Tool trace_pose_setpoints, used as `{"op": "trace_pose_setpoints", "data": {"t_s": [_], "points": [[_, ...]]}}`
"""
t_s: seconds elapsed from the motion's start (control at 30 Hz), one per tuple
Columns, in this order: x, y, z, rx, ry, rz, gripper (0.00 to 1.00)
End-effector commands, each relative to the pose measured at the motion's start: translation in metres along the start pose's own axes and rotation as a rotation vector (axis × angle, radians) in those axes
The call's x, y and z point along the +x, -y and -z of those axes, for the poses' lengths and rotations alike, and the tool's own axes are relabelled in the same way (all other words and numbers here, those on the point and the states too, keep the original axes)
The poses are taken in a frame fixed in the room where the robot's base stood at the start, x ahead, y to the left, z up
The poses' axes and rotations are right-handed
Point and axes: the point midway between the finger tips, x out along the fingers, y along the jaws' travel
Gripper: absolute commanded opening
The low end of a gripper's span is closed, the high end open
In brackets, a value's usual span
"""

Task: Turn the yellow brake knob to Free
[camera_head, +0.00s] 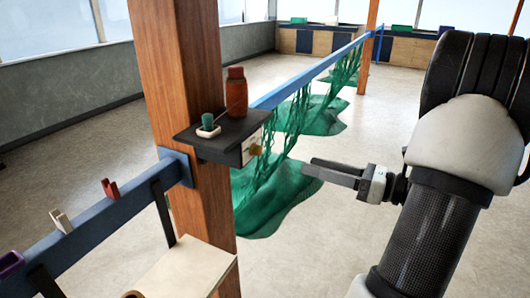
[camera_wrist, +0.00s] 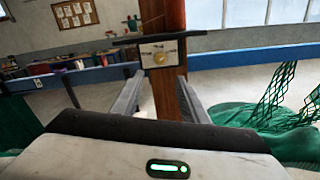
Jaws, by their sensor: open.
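The yellow brake knob (camera_wrist: 159,60) sits on a pale plate (camera_wrist: 160,51) with small dark markings, too small to read. The plate is on the front of a dark shelf box fixed to a wooden post; the knob also shows in the head view (camera_head: 256,150), seen from the side. My gripper (camera_head: 308,172) is open and empty, to the right of the knob with a clear gap. In the wrist view its fingers (camera_wrist: 160,77) stand apart on either side below the knob. Which way the knob points I cannot tell.
The dark shelf (camera_head: 222,130) carries a brown bottle (camera_head: 236,94) and a green-topped object (camera_head: 208,124). The wooden post (camera_head: 180,80) stands behind it. Green nets (camera_head: 270,195) hang from a blue rail (camera_head: 310,75) behind my gripper. A pale box (camera_head: 180,268) is below the shelf.

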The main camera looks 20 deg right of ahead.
Motion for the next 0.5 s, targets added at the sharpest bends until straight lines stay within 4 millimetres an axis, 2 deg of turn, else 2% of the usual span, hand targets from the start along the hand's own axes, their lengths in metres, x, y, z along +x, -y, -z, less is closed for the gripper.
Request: {"op": "trace_pose_setpoints", "data": {"t_s": [0.1,0.5], "points": [[0.029,-0.002,-0.001,0.0,-0.001,-0.006,0.4],[0.112,-0.002,0.0,-0.001,-0.002,-0.005,0.4]]}}
